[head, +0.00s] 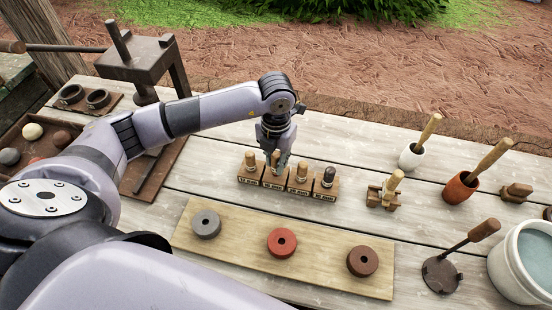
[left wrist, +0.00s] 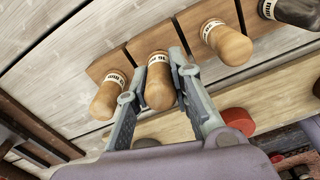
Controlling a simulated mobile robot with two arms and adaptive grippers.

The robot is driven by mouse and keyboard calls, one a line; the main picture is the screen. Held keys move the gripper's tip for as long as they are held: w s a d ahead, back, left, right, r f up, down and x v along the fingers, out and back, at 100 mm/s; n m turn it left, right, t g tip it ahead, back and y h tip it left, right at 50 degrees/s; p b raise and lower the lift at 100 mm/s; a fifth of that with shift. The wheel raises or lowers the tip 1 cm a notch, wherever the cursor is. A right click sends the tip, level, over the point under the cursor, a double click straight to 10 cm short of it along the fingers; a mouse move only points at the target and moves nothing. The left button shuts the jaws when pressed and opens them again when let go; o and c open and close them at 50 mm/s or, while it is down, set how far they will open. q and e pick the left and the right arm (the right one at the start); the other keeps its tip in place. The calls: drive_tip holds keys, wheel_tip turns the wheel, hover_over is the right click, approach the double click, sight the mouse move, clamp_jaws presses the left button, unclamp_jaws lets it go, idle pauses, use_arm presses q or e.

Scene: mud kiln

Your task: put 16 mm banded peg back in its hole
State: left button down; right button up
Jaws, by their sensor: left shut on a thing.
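A wooden block row (head: 288,189) stands on the table, with several banded pegs in a line. My left gripper (head: 279,160) reaches down from above to the second peg from the left. In the left wrist view its fingers (left wrist: 157,66) are shut on a tan banded peg (left wrist: 158,88), one finger on each side. The peg is upright at its block; how deep it sits is hidden. Its white band shows a marking in mm that I cannot read surely. A tan peg (left wrist: 108,98) stands left of it, another (left wrist: 229,43) to the right, then a dark one (left wrist: 295,12). My right gripper is not in view.
A board in front carries a grey ring (head: 206,224), a red ring (head: 282,242) and a brown ring (head: 363,261). To the right stand a small wooden piece (head: 384,192), a white mortar (head: 411,157), an orange mortar (head: 460,188) and a water bucket (head: 506,272).

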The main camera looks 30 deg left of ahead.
use_arm(q)
drive_tip(key=shift+f+b, duration=0.8)
drive_tip(key=shift+f, duration=0.1)
idle(0.6)
drive_tip(key=c, duration=1.3)
unclamp_jaws()
drive_tip(key=shift+c, duration=0.2)
wheel_tip(320, 180, up, 12)
